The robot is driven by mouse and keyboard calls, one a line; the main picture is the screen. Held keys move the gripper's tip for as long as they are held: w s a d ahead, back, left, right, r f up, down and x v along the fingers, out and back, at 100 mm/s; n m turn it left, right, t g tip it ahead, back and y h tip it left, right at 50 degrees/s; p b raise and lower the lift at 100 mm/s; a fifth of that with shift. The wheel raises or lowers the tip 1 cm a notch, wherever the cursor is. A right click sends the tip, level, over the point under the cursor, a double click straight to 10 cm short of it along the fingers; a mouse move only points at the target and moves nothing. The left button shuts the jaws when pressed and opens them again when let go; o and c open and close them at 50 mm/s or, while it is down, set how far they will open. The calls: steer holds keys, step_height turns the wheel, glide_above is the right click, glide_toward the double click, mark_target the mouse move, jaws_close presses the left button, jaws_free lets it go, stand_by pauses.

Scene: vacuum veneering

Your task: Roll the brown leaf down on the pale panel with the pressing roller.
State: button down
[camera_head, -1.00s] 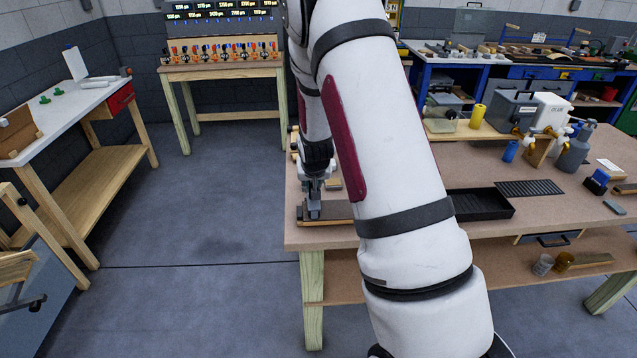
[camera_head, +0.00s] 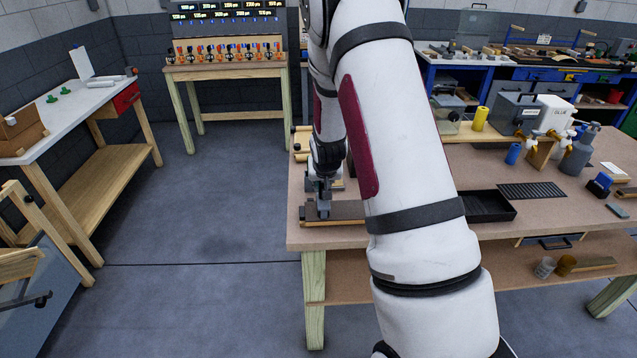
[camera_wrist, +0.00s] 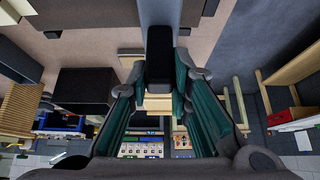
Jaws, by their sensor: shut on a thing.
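The brown leaf (camera_head: 347,209) lies flat on the panel near the left front corner of the workbench; only a thin pale edge of the panel (camera_head: 345,223) shows beneath it. My arm covers their right part. My gripper (camera_head: 322,198) is over the left part of the leaf, pointing down. In the wrist view my gripper (camera_wrist: 160,82) is shut on the dark handle of the pressing roller (camera_wrist: 160,55). The roller's grey part (camera_head: 323,209) is low at the leaf in the head view; I cannot tell whether it touches.
A black tray (camera_head: 487,205) and a ribbed dark mat (camera_head: 532,190) lie to the right on the workbench (camera_head: 420,235). Bottles and a pump unit (camera_head: 518,112) stand farther back. The bench's left edge is close to my gripper, with open floor beyond.

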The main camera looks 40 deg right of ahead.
steer(key=shift+s+d+f+p, duration=0.1)
steer(key=shift+s+d+p, duration=0.15)
steer(key=shift+s+d, duration=0.35)
steer(key=shift+s+d+f+p, duration=0.1)
steer(key=shift+s+d+p, duration=0.25)
steer(key=shift+d, duration=0.4)
steer(key=s+d+p, duration=0.3)
steer(key=s+d, duration=0.3)
steer(key=d, duration=0.4)
steer(key=shift+s+d+p, duration=0.15)
steer(key=shift+s+p, duration=0.05)
steer(key=shift+p, duration=0.2)
stand_by(0.5)
